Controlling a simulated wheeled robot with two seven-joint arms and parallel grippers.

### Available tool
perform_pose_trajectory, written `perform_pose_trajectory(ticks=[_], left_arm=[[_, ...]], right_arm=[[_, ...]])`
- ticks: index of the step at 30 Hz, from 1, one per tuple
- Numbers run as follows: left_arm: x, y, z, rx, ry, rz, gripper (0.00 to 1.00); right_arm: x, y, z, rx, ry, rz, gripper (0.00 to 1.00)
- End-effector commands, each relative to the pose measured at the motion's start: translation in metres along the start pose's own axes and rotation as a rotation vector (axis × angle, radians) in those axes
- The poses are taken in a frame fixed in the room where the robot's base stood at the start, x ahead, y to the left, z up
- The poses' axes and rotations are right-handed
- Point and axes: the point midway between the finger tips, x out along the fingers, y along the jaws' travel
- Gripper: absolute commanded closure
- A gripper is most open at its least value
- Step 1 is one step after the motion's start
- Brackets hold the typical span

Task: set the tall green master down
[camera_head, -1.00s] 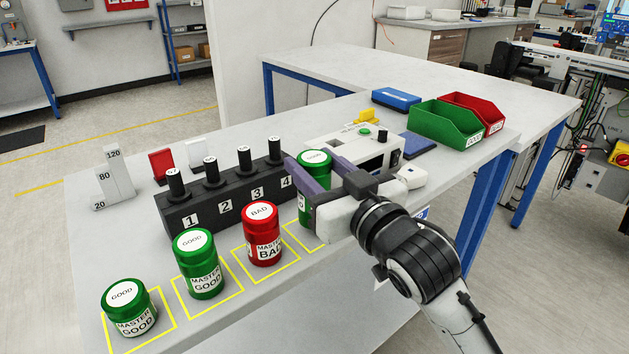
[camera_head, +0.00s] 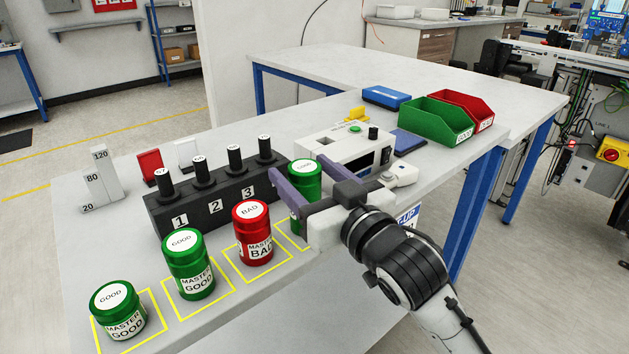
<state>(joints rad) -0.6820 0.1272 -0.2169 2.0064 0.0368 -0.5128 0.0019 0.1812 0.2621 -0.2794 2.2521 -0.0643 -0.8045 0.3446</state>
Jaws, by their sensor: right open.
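The tall green master (camera_head: 306,180) stands upright at the right end of the row of masters, at the fourth yellow outline (camera_head: 290,236). Its white lid label shows; its front is largely hidden by my gripper. My right gripper (camera_head: 298,168) is open, with its purple fingers on either side of this master. I cannot tell whether a finger touches it. My left gripper is not in view.
A red BAD master (camera_head: 253,235), a green GOOD master (camera_head: 189,264) and a shorter green one (camera_head: 118,311) stand in yellow outlines to the left. Behind is a black numbered block (camera_head: 215,200) with upright pins. Green (camera_head: 437,121) and red (camera_head: 470,110) bins sit back right.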

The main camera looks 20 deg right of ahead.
Motion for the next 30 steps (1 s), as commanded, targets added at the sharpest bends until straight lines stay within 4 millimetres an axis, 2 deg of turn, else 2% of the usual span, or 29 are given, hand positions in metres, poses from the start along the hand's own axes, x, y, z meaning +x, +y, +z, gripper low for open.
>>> perform_pose_trajectory(ticks=[5,10,12,18,30], left_arm=[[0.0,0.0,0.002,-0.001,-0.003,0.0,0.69],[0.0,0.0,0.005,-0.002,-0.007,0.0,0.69],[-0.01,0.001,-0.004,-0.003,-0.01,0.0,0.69],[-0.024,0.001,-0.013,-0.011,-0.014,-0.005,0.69],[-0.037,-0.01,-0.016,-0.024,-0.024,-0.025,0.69]], right_arm=[[-0.022,0.0,0.0,0.0,-0.001,-0.001,0.38],[-0.062,-0.001,0.001,0.0,-0.002,-0.002,0.38],[-0.07,0.0,-0.004,0.002,-0.007,0.0,0.38],[-0.095,0.0,-0.005,0.002,-0.008,0.001,0.38],[-0.119,0.0,0.003,0.001,-0.01,0.001,0.38]])
